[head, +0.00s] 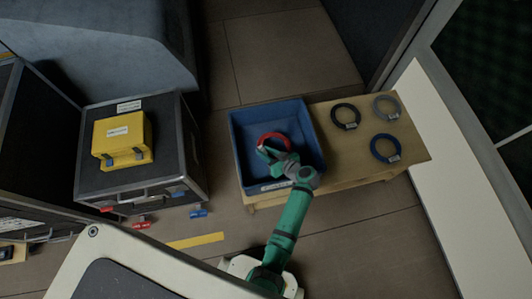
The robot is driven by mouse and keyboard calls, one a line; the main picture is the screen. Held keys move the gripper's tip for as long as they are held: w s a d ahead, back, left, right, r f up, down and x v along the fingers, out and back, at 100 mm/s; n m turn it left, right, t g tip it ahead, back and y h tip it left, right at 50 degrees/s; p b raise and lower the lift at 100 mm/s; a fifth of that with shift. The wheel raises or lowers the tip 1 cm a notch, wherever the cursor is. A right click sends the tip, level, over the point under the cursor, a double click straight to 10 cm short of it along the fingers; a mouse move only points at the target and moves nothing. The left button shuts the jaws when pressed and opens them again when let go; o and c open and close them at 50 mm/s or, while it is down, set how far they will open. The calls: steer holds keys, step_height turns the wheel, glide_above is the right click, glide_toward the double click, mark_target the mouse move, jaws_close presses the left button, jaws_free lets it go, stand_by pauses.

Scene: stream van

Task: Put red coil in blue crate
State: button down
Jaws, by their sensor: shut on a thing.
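The red coil (273,139) is over the inside of the blue crate (241,162), toward its middle. My gripper (266,149) reaches over the crate from its front right and is shut on the near left part of the coil. My gripper and wrist cover part of the coil. I cannot tell whether the coil touches the crate floor. The crate stands at the left end of a low wooden bench (415,150).
A black coil (333,122), a grey coil (376,106) and a blue coil (373,154) lie on the bench right of the crate. A yellow case (122,137) sits on a black flight case (170,115) at left. Small red and blue items lie on the floor near the flight case.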

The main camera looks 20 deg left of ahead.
steer(key=shift+f, duration=0.45)
steer(key=shift+f, duration=0.6)
steer(key=c, duration=1.4)
jaws_free()
steer(key=shift+r, duration=0.5)
steer(key=v, duration=1.2)
steer(key=shift+r, duration=0.1)
